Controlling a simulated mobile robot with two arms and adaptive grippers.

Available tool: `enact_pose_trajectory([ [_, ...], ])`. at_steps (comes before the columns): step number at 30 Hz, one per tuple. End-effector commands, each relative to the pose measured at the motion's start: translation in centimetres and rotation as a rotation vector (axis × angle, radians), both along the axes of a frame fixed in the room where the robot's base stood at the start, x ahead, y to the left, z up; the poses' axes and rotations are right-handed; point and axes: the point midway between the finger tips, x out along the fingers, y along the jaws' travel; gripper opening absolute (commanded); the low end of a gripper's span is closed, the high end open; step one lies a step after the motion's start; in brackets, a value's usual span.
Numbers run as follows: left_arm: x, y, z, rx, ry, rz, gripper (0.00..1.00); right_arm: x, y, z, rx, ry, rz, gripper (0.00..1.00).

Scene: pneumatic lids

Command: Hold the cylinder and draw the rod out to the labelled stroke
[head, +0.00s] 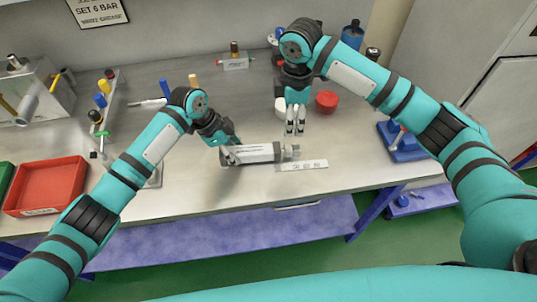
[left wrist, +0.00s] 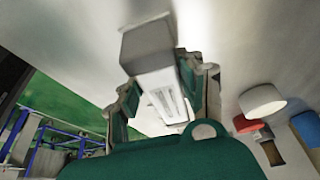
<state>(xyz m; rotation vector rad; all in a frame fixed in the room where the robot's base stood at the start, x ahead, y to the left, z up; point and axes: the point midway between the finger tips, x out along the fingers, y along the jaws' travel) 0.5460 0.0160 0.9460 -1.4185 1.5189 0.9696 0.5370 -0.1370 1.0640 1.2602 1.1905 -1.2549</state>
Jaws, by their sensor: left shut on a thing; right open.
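The cylinder (head: 256,153) is a grey-white body with dark print, lying on the bench near its front edge. Its right end carries a metal fitting (head: 290,152); I cannot tell how far the rod stands out. My left gripper (head: 228,154) is shut on the cylinder at its left end. In the left wrist view the cylinder (left wrist: 155,62) lies between the two fingers (left wrist: 160,95). My right gripper (head: 295,128) is open and empty, pointing down above the bench behind the cylinder's right end. A pale label strip (head: 303,165) with dark marks lies just in front of that end.
A red tray (head: 46,187) stands at the left front. A blue fixture (head: 404,143) stands at the right. A valve rail (head: 101,105) is at the left. Bench right of the label is clear.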

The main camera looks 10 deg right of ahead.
Motion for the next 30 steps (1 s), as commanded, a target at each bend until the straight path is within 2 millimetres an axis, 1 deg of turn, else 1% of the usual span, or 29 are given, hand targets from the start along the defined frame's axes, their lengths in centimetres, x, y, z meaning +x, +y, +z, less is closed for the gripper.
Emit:
enact_pose_trajectory([
  [1, -0.1, 0.3, -0.4, 0.009, 0.005, 0.001, 0.10, 0.1, 0.1, -0.2, -0.012, -0.006, -0.002, 0.54],
  [5, -0.1, 0.3, -0.3, 0.009, 0.004, 0.001, 0.10, 0.0, 0.1, -1.4, -0.016, -0.005, -0.004, 0.54],
  [21, 0.1, 0.3, -0.1, 0.007, 0.001, 0.003, 0.10, 0.0, 0.0, -9.2, -0.012, -0.003, -0.005, 0.54],
  [27, 0.1, 0.3, -0.1, 0.006, 0.000, 0.003, 0.10, 0.0, 0.1, -11.1, -0.011, -0.005, -0.004, 0.54],
  [30, 0.1, 0.3, 0.0, 0.005, -0.001, 0.004, 0.10, 0.0, 0.1, -11.6, -0.011, -0.005, -0.003, 0.54],
])
